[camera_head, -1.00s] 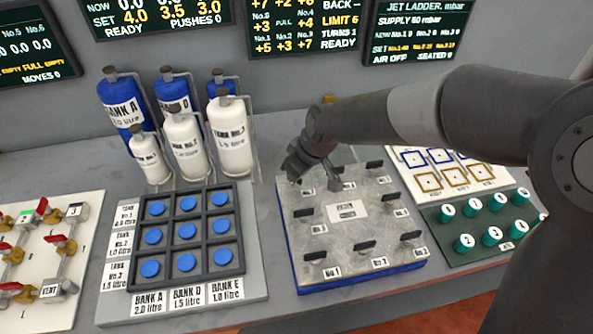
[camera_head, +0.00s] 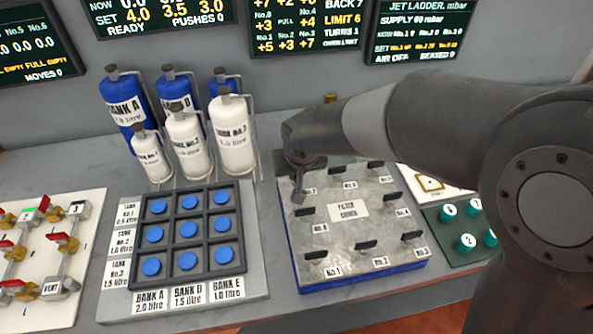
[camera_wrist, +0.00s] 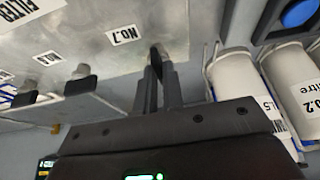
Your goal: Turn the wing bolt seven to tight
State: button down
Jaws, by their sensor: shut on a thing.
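The filter cover (camera_head: 330,238) is a grey metal plate on a blue base, with several dark wing bolts around its edge. My gripper (camera_head: 299,190) is over its far left corner, pointing down. In the wrist view, the wing bolt beside the "NO.7" label (camera_wrist: 161,47) is between my fingertips (camera_wrist: 160,65), and the gripper is shut on it. In the head view my gripper mostly hides this bolt. Other wing bolts stand upright along the near edge, such as the one at No.1 (camera_head: 316,255).
Blue and white tanks (camera_head: 233,140) stand left of my gripper. A blue-button panel (camera_head: 252,265) lies left of the cover. A panel with green knobs (camera_head: 447,248) is at right, partly behind my arm. A wall screen (camera_head: 306,27) shows "BACK 7", "LIMIT 6" and "TURNS 1".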

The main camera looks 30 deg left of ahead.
dwell(0.4)
jog(key=c, duration=1.5)
grip_release()
jog(key=shift+c, duration=0.2)
jog(key=v, duration=1)
jog(key=shift+r, duration=0.4)
jog(key=shift+s, duration=0.1)
